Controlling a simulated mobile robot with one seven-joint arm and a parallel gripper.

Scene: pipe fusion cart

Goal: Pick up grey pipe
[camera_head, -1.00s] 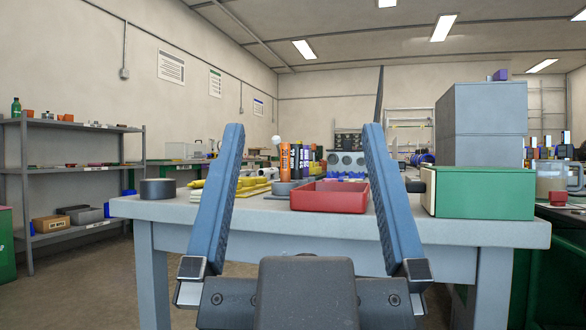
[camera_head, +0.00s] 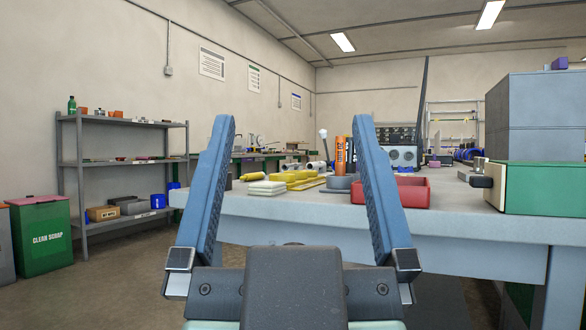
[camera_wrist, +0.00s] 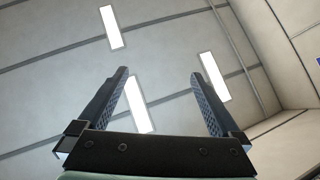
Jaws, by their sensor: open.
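My gripper (camera_head: 290,125) is open and empty, its two blue fingers raised in front of the table in the head view. The wrist view also shows the open fingers (camera_wrist: 158,75), with only ceiling and wall beyond. A short grey round piece (camera_head: 341,183) lies on the grey table (camera_head: 300,213), between the fingers in the picture and partly behind the right one. Light grey cylinders (camera_head: 316,167) show farther back. I cannot tell which of these is the grey pipe. A dark edge beside the left finger may be another round piece, mostly hidden.
Yellow pieces (camera_head: 293,176) and a pale stacked block (camera_head: 266,188) lie on the table. A red tray (camera_head: 413,190), an orange tube (camera_head: 340,156) and a green box (camera_head: 545,188) stand to the right. A shelf (camera_head: 125,162) and green bin (camera_head: 42,238) are left.

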